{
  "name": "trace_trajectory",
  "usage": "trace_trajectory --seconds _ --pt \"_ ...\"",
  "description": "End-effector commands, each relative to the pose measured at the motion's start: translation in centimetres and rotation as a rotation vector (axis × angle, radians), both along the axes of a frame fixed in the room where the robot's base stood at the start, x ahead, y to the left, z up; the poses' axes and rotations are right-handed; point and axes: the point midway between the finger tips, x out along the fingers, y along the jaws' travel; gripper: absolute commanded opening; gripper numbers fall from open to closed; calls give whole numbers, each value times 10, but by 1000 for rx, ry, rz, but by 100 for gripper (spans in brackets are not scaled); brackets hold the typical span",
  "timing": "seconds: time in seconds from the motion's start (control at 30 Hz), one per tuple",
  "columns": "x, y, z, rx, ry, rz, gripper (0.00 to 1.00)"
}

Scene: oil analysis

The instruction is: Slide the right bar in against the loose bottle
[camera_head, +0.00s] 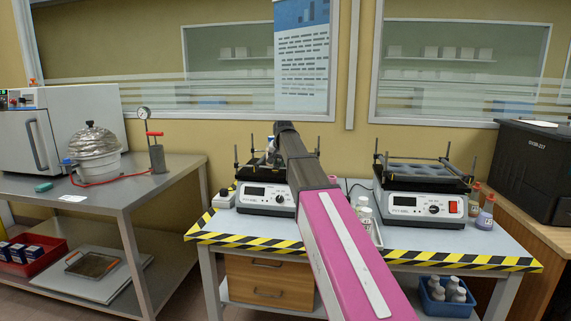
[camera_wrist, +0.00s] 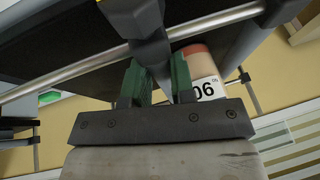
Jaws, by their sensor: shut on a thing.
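In the wrist view my gripper (camera_wrist: 158,88) has its two green-padded fingers shut on a dark bar piece (camera_wrist: 150,52), which crosses a thin metal rod (camera_wrist: 95,62). A bottle (camera_wrist: 204,76) with an orange-red cap and a label reading "06" is just to the right of the fingers. I cannot tell whether the bar touches it. In the head view my arm reaches over the left shaker (camera_head: 266,197) and hides my gripper and most of the rack on its top.
A second shaker (camera_head: 425,206) with an empty-looking rack stands to the right. Bottles stand near my arm (camera_head: 364,213) and at the right table edge (camera_head: 485,214). A black machine (camera_head: 535,165) is at far right. A vacuum vessel (camera_head: 95,152) stands on the left bench.

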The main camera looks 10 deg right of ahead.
Motion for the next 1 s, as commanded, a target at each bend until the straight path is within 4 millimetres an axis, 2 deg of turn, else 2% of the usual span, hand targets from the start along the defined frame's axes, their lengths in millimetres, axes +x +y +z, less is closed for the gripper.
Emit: trace_trajectory --seconds 0.17,0.2,0.27,0.3,0.67,0.77,1.0 --pt "0 0 0 2 -1 0 2" --pt "0 0 0 2 -1 0 26" --pt "0 0 0 2 -1 0 46" --pt "0 0 0 2 -1 0 48" --pt "-3 -1 5 2 -2 0 48" --pt "-7 -1 15 2 -3 -1 48" --pt "-26 -3 54 2 -3 0 48"
